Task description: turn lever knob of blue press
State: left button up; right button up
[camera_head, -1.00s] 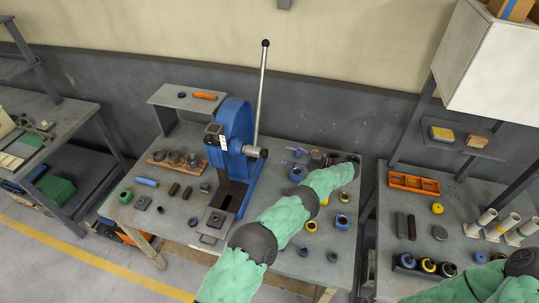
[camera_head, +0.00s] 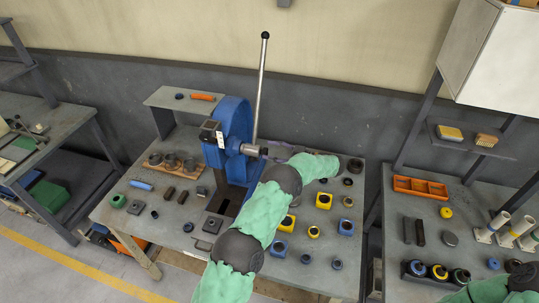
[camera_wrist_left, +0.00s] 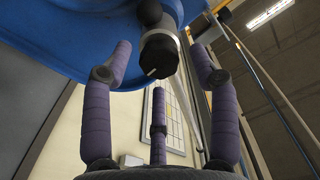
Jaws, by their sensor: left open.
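The blue press (camera_head: 233,118) stands on the middle table, its long lever rod (camera_head: 260,90) upright with a black ball (camera_head: 265,35) on top. At the rod's foot is a grey hub (camera_head: 250,150) on the press's right side. In the left wrist view the hub's black end knob (camera_wrist_left: 159,55), with a white mark, faces my palm. My left gripper (camera_head: 275,150) is just right of the hub. In the wrist view its purple fingers (camera_wrist_left: 160,75) are open and spread around the knob's line, apart from it. My right gripper is out of view.
Yellow and blue ring blocks (camera_head: 324,200) stand right of my left arm. Round grey parts on a wooden board (camera_head: 172,175) lie left of the press. A side table with an orange tray (camera_head: 420,187) stands at the right. Above the press is free room.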

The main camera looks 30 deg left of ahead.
pick_arm(q)
jog(key=shift+s+a, duration=0.2)
jog(key=shift+a, duration=0.3)
jog(key=c, duration=1.1)
jog(key=shift+w+r, duration=0.1)
